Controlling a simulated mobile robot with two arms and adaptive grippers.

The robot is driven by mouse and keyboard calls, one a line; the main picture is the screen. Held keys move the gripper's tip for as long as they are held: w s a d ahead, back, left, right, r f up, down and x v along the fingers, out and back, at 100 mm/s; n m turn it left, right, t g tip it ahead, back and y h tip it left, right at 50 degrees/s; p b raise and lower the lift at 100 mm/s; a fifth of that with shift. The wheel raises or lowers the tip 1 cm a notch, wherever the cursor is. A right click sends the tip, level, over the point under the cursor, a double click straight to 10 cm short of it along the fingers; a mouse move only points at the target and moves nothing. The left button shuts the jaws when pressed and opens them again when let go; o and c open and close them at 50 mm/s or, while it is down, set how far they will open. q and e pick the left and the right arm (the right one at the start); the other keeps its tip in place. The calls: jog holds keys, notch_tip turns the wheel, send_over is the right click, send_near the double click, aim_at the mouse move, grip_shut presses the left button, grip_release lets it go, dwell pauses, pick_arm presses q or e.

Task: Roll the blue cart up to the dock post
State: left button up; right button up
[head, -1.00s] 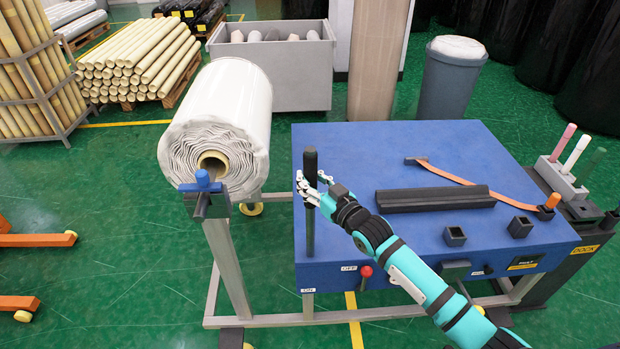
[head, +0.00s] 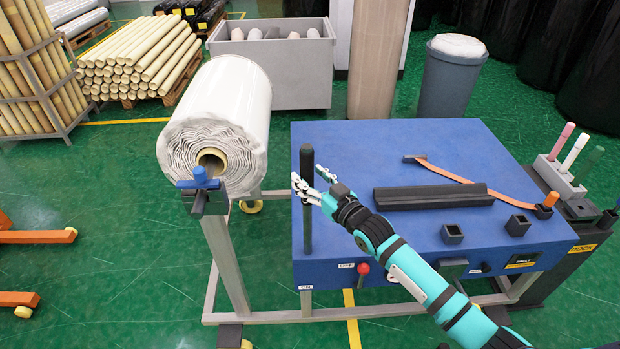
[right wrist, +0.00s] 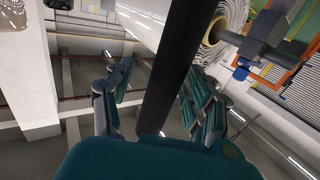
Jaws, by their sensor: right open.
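The blue cart (head: 345,168) stands in the middle of the head view, with a black upright handle (head: 307,195) at its left front corner. My right gripper (head: 313,179) is open at the handle. In the right wrist view the black handle (right wrist: 175,75) passes between the spread fingers of the gripper (right wrist: 165,95). The dark dock post (head: 560,270), with a yellow DOCK label, stands close against the cart's right side. I cannot tell whether they touch. My left gripper is not in view.
A white wrapped roll (head: 235,110) on a grey stand is close left of the cart. An orange strap (head: 480,178), a black bar (head: 432,196) and small black holders lie on the cart top. A grey bin (head: 450,85) stands behind.

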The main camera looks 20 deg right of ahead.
jog(key=shift+w+a, duration=0.15)
jog(key=v, duration=1.2)
